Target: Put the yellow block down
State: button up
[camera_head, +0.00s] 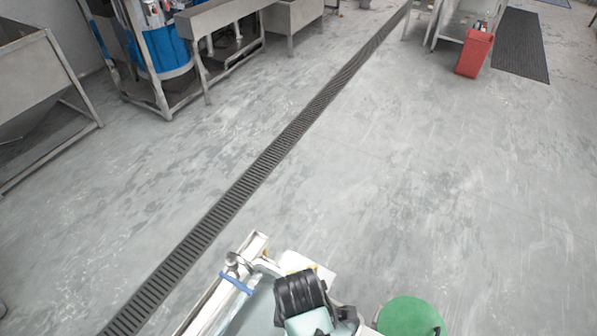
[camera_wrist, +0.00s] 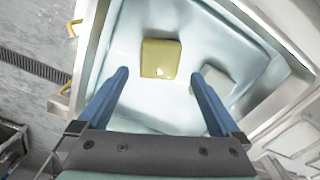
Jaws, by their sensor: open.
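The yellow block (camera_wrist: 160,58) lies on the pale floor of a metal basin (camera_wrist: 262,118) in the wrist view. My gripper (camera_wrist: 163,82) is open, with its two blue fingers spread to either side below the block in the picture. The block is between and beyond the fingertips, and no finger appears to touch it. In the head view my arm's dark wrist (camera_head: 300,294) is over the machine at the bottom edge. The block cannot be made out clearly there.
A pale whitish block (camera_wrist: 214,80) lies in the basin by the right finger. The basin's walls rise around both. In the head view a green round object (camera_head: 408,318) is right of my arm. A red bin (camera_head: 475,53) stands far off, and the grey floor between is clear.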

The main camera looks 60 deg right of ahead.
jog(key=shift+r, duration=2.15)
jog(key=w+d+r+m+t+h, duration=0.1)
jog(key=w+r+t+h, duration=0.15)
jog(key=w+r, duration=0.5)
jog(key=w+d+r+t+h, duration=0.1)
jog(key=w+r+t, duration=0.3)
jog(key=w+r, duration=0.3)
jog(key=w+a+r+m+t, duration=0.1)
jog(key=w+a+r+t, duration=0.15)
jog(key=w+r, duration=0.35)
jog(key=w+a+r+t, duration=0.1)
jog(key=w+r+t, duration=0.25)
jog(key=r, duration=0.45)
jog(key=a+r+m+t, duration=0.1)
jog(key=a+r+t, duration=0.35)
jog(key=r, duration=0.65)
jog(key=a+r+m+t, duration=0.1)
jog(key=a+r+t, duration=0.35)
jog(key=r, duration=0.75)
jog(key=s+a+r+t+y, duration=0.1)
jog(key=s+a+r+t, duration=0.2)
jog(key=r, duration=0.4)
jog(key=s+a+r+m+t+y, duration=0.1)
jog(key=s+a+r+t+y, duration=0.1)
jog(key=s+r, duration=0.4)
jog(key=shift+s+a+r+t, duration=0.2)
jog(key=shift+a+r+t, duration=0.25)
jog(key=shift+a+r, duration=0.6)
